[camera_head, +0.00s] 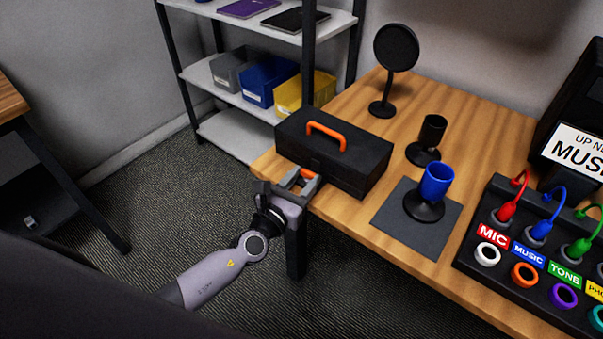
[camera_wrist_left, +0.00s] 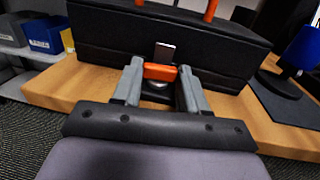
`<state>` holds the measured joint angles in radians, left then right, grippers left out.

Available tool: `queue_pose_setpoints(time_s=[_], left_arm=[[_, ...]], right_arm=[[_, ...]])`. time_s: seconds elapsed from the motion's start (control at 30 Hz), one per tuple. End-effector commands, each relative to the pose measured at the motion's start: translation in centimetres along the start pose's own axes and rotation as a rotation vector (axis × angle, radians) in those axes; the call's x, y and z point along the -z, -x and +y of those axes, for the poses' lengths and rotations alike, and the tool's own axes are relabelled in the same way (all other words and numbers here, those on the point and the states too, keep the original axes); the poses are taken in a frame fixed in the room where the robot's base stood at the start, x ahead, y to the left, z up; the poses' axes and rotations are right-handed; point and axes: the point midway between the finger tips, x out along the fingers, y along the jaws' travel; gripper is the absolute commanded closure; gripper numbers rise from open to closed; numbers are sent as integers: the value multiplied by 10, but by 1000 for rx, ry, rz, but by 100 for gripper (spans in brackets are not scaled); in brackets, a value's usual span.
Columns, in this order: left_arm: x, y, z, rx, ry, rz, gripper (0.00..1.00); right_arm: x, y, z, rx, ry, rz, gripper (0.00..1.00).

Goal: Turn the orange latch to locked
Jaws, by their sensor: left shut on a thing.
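A black case (camera_head: 345,155) with an orange handle (camera_head: 326,136) stands on the wooden table near its left corner. The orange latch (camera_wrist_left: 160,72) is at the front of the case, below a small metal plate (camera_wrist_left: 165,52). It lies crosswise in the left wrist view. My left gripper (camera_head: 303,180) is at the front face of the case. Its two fingers are shut on the orange latch, which also shows in part in the head view (camera_head: 308,173). My right gripper is not in view.
A blue cup (camera_head: 437,181) on a black stand rests on a dark mat (camera_head: 392,219) right of the case. A black cylinder (camera_head: 433,131) and a round black disc on a stand (camera_head: 396,48) are behind. A cable panel (camera_head: 470,262) is at right. Shelves hold bins.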

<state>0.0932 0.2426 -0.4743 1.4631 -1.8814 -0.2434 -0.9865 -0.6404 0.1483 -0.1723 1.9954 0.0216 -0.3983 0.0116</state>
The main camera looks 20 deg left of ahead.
Motion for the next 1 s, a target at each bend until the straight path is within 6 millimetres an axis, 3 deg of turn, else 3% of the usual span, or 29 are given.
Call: queue_pose_setpoints(time_s=[0.03,0.33,0.73,0.77,0.83,1.0], left_arm=[[-6,0,-2,-41,8,3,88],[-2,-1,-6,-247,4,1,88],[-1,-1,-6,-279,-2,2,88],[-1,-1,-6,-279,-1,2,54],[-1,-1,-7,-278,-1,2,32],[-1,0,-7,-278,-1,2,32]], right_arm=[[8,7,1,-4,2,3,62],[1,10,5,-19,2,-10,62],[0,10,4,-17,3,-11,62],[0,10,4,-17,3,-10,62],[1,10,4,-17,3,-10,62],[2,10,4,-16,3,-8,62]])
